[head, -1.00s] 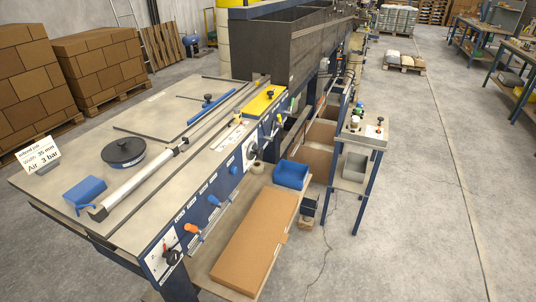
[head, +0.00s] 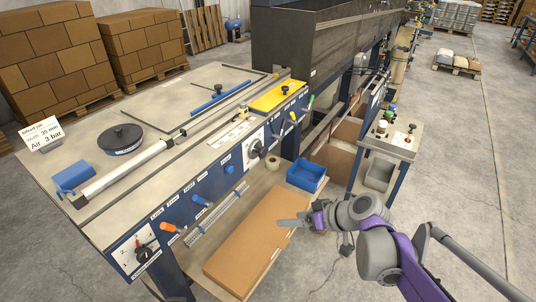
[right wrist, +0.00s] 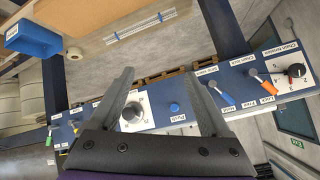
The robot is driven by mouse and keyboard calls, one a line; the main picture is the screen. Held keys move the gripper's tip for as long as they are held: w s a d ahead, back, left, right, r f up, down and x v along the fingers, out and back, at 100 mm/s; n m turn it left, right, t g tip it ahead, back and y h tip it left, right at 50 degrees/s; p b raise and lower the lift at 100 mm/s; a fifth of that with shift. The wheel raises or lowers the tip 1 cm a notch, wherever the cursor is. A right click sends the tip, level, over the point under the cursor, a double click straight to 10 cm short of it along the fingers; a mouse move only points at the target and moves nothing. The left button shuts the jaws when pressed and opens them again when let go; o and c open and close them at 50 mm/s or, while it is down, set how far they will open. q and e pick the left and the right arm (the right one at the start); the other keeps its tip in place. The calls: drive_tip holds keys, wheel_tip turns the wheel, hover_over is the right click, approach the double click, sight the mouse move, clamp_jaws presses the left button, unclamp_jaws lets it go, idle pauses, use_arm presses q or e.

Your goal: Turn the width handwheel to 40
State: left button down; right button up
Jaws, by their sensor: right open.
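A dial with a dark knob on a white plate (head: 253,150) sits on the blue front panel; in the right wrist view this dial (right wrist: 130,115) is partly hidden by a finger. A second numbered dial (head: 138,251) is at the panel's near end. I cannot read which one is marked width. My right gripper (head: 284,222) is open and empty in front of the panel, above the cardboard; its spread fingers (right wrist: 157,75) also show in the right wrist view. My left gripper is out of view.
A sign (head: 42,132) reads width 35 mm and air 3 bar. Orange and blue levers (head: 200,201) stick out of the panel. A shelf below holds flat cardboard (head: 258,240) and a blue bin (head: 306,175). A small stand (head: 393,142) is at the right.

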drive_tip(key=w+r+n+y, duration=0.1)
drive_tip(key=w+n+y, duration=0.15)
drive_tip(key=w, duration=0.45)
drive_tip(key=n+t+y, duration=0.3)
drive_tip(key=t+y, duration=0.1)
drive_tip(key=y, duration=0.1)
approach(265, 153)
drive_tip(key=p+x, duration=0.1)
drive_tip(key=x, duration=0.7)
drive_tip(key=shift+a, duration=0.25)
clamp_jaws()
